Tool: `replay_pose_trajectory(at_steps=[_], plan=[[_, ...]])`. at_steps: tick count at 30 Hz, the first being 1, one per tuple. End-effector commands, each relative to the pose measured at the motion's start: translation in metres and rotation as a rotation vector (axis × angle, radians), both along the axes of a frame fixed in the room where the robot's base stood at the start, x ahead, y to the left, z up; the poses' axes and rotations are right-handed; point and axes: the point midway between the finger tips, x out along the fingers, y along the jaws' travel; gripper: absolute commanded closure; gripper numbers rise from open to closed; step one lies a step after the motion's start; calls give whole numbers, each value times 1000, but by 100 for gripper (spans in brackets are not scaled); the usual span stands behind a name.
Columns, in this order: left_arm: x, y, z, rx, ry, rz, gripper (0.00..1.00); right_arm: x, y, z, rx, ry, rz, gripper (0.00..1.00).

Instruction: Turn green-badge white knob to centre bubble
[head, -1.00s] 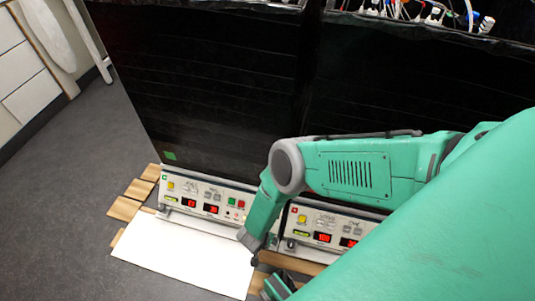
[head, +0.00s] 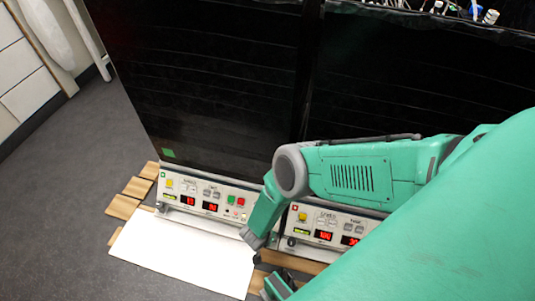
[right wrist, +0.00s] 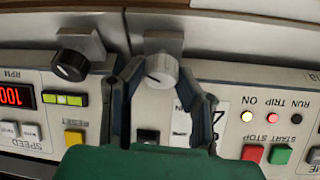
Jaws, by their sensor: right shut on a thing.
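A white knob (right wrist: 161,71) with a dark pointer line sits on the front panel in the right wrist view. My right gripper (right wrist: 163,82) has a finger on each side of it and is shut on it. In the head view the left shaker panel (head: 224,208) has a green badge (head: 163,175) at its left end. A small yellow-green bubble level (head: 170,197) is on that panel, but its bubble is too small to read. My right arm reaches down to the panels' junction, and its fingertips are hidden there. My left gripper is not in view.
A second panel with a red badge (head: 295,206) stands to the right. Its black knob (right wrist: 70,65) and bubble level (right wrist: 65,99) show in the right wrist view. A white sheet (head: 185,255) lies before the left panel. Wooden boards (head: 123,207) lie at left.

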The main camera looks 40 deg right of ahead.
Motion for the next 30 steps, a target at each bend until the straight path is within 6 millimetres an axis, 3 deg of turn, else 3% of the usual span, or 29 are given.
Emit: replay_pose_trajectory(at_steps=[8,30], plan=[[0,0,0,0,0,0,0,0,1,0,2,0,111,100],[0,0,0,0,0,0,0,-1,0,0,3,2,674,100]])
